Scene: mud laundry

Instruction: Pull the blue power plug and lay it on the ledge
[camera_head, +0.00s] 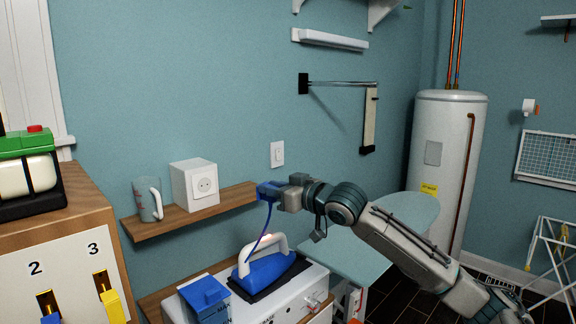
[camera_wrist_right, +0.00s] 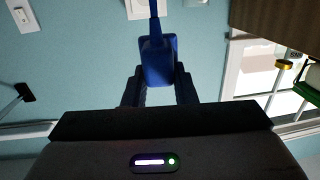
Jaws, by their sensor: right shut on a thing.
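The blue power plug (camera_head: 268,190) is held in the fingers of my right gripper (camera_head: 283,194), just off the right end of the wooden ledge (camera_head: 205,210). Its blue cord hangs down toward the blue iron (camera_head: 266,268). In the right wrist view the plug (camera_wrist_right: 157,62) sits between the two dark fingers (camera_wrist_right: 159,92), with the teal wall behind it. A white wall plate (camera_wrist_right: 140,10) shows at the top edge, partly behind the cord; I cannot tell its face. My left gripper is not in view.
A white switch (camera_head: 277,154) is on the wall above. The iron and a blue container (camera_head: 206,302) are below. A water heater (camera_head: 444,165) stands at right.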

